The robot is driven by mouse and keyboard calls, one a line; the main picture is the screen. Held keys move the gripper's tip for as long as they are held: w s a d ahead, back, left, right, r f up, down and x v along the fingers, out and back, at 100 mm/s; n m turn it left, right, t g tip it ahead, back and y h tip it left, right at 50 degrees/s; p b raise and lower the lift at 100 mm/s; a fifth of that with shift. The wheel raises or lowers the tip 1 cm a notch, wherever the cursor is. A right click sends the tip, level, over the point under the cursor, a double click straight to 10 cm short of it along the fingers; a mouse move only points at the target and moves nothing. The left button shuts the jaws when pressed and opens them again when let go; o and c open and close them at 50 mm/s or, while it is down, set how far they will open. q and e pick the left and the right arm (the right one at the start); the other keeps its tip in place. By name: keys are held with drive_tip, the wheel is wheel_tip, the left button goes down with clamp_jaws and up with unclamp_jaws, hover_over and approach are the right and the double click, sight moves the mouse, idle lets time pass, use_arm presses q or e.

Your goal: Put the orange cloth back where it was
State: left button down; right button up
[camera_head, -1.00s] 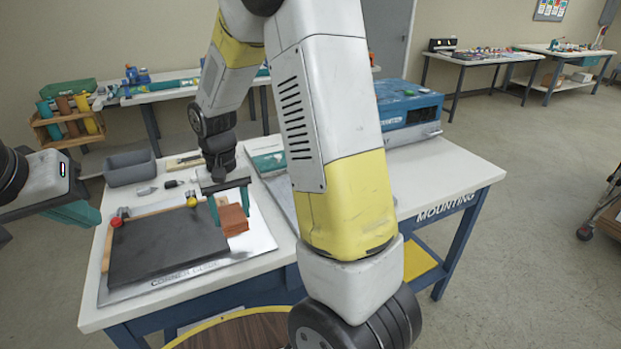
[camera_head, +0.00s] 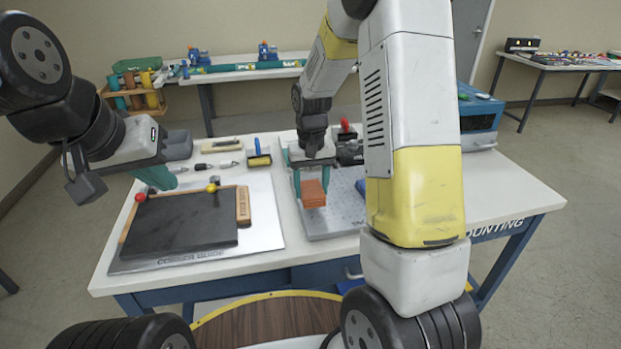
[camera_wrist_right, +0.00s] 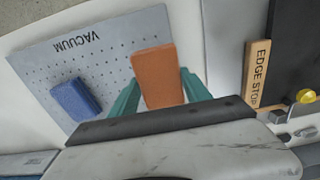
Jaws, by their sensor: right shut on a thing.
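The orange cloth (camera_head: 313,193) is a folded, block-like pad. My right gripper (camera_head: 310,180) is shut on it, with one teal finger on each side. In the right wrist view the cloth (camera_wrist_right: 158,77) sits between the fingertips of my right gripper (camera_wrist_right: 160,90). It is over the grey perforated plate marked VACUUM (camera_wrist_right: 105,62), called the vacuum plate; I cannot tell whether it touches. A blue cloth or block (camera_wrist_right: 76,100) lies on that plate, apart from the orange cloth. My left gripper (camera_head: 155,178) hangs near the board's back left; its jaw opening is unclear.
A black slab (camera_head: 180,222) lies on the corner guide board (camera_head: 262,225), with a wooden edge stop (camera_head: 243,206) beside it. Red and yellow knobs stand there. Behind are a blue-handled tool (camera_head: 259,155) and small tools. A blue machine (camera_head: 482,115) stands at the right.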

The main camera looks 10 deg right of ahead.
sight(318, 182)
drive_tip(key=w+d, duration=0.2)
drive_tip(key=shift+w+d+f, duration=0.2)
drive_tip(key=shift+w, duration=0.1)
drive_tip(key=shift+w+d+f, duration=0.15)
drive_tip(key=shift+f, duration=0.75)
drive_tip(key=shift+w+d+f, duration=0.1)
drive_tip(key=shift+f, duration=0.75)
drive_tip(key=shift+f, duration=0.2)
drive_tip(key=o, duration=1.3)
